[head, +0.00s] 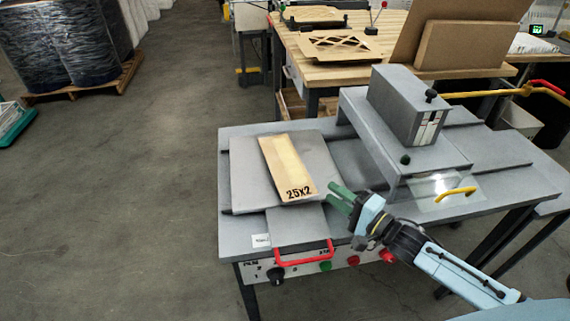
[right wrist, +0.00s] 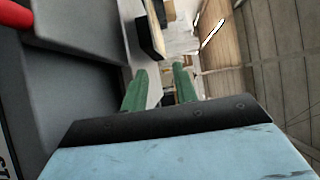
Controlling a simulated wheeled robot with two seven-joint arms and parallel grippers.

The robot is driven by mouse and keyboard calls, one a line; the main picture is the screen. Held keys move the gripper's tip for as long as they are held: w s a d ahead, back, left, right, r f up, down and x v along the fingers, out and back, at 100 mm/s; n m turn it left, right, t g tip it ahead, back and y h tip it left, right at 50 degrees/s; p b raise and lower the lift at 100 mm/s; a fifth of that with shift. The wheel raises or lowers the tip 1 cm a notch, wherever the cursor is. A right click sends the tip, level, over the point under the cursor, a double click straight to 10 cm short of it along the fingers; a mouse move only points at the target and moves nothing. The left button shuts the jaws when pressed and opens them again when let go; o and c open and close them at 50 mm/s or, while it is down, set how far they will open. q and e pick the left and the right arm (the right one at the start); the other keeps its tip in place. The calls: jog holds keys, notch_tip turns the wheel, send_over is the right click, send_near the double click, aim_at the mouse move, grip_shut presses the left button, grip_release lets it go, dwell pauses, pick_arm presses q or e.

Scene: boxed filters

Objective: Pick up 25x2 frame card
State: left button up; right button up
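The 25x2 frame card (head: 284,165) is a tan strip with black "25X2" print at its near end. It lies on a grey plate (head: 246,185) at the left of the grey machine table. My right gripper (head: 335,194) has green fingers and is just right of the card's near end, apparently apart from it. In the right wrist view the two green fingers (right wrist: 160,90) stand apart with nothing between them. The card is not clearly visible in that view. My left gripper is not in view.
A grey press unit (head: 408,105) stands on the table right of the plate, with a yellow handle (head: 455,194) in front. A red handle (head: 302,253) and knobs line the front edge. A wooden bench (head: 345,48) stands behind. Open floor lies left.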

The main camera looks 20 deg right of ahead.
aim_at(318, 196)
jog(key=shift+w+a, duration=0.3)
jog(key=shift+w, duration=0.3)
jog(key=x, duration=0.3)
jog(key=shift+w+a, duration=0.2)
jog(key=shift+a, duration=0.05)
jog(key=shift+w+a, duration=0.1)
jog(key=shift+w, duration=0.1)
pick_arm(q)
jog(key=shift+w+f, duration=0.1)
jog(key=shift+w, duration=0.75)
pick_arm(e)
grip_shut()
